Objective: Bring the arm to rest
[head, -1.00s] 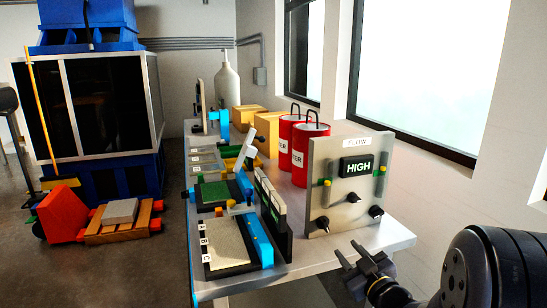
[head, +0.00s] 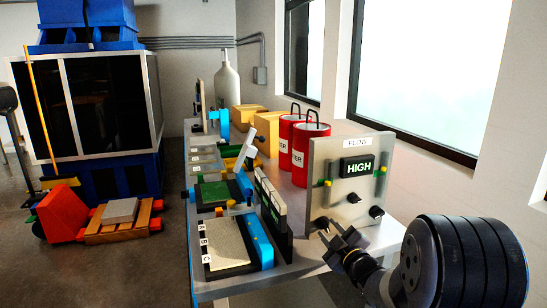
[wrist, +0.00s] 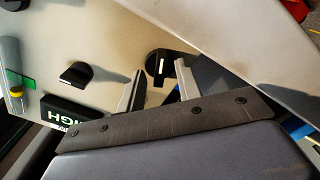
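My gripper (head: 342,244) is in front of the lower left part of the flow panel (head: 335,205), near its lower left black knob (head: 321,224). Its two fingers are spread apart with nothing between them. In the wrist view my gripper (wrist: 157,86) is also open, and a black knob with a white mark (wrist: 162,64) shows just beyond the fingertips. I cannot tell whether the fingers touch the panel. The panel's display (head: 357,166) reads HIGH.
The grey table (head: 375,238) carries two red drums (head: 310,148), yellow boxes (head: 266,125) and blue-edged trays (head: 228,243) left of the panel. A blue machine (head: 100,110) and an orange pallet cart (head: 120,221) stand at the left. Windows line the right wall.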

